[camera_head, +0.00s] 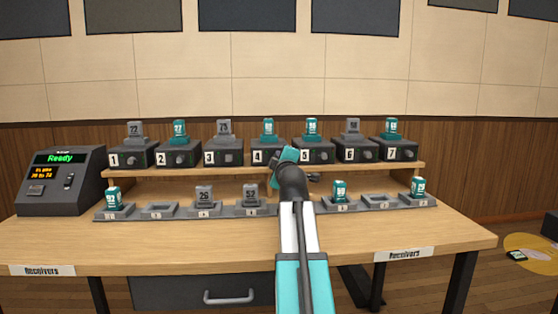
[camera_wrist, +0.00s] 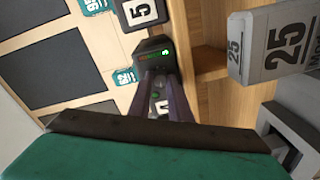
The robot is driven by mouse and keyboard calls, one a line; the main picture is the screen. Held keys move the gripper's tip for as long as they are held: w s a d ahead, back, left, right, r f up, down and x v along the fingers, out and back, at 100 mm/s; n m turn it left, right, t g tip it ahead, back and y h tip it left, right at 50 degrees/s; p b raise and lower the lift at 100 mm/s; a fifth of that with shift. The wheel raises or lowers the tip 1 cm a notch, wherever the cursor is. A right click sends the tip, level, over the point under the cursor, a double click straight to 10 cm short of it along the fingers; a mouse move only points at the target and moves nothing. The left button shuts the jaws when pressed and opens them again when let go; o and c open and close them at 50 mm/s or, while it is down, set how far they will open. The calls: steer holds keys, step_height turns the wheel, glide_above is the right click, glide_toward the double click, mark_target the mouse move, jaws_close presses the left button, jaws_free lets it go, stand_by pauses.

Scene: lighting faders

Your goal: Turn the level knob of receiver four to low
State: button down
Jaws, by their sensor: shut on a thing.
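Receiver four (camera_head: 262,159) is a dark box with a "4" label on the shelf, and a teal pack (camera_head: 268,128) stands in its top. My gripper (camera_head: 287,155) reaches its front from below. In the wrist view my gripper (camera_wrist: 160,78) has its two dark fingers closed at the front of receiver four (camera_wrist: 154,47), beside its small green-lit display. The level knob is hidden between and behind the fingers, so its setting cannot be read.
Receiver five (camera_head: 313,152) stands close on the right and receiver three (camera_head: 222,154) on the left. A tray row (camera_head: 258,211) with several packs runs below the shelf. A grey "25" pack (camera_wrist: 275,45) stands near my wrist. A console (camera_head: 62,180) reads "Ready".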

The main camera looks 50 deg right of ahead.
steer(key=n+p, duration=0.2)
steer(key=n, duration=0.8)
steer(key=shift+f+g, duration=0.15)
steer(key=shift+g, duration=0.25)
steer(key=c, duration=1.6)
jaws_free()
steer(key=shift+c, duration=0.2)
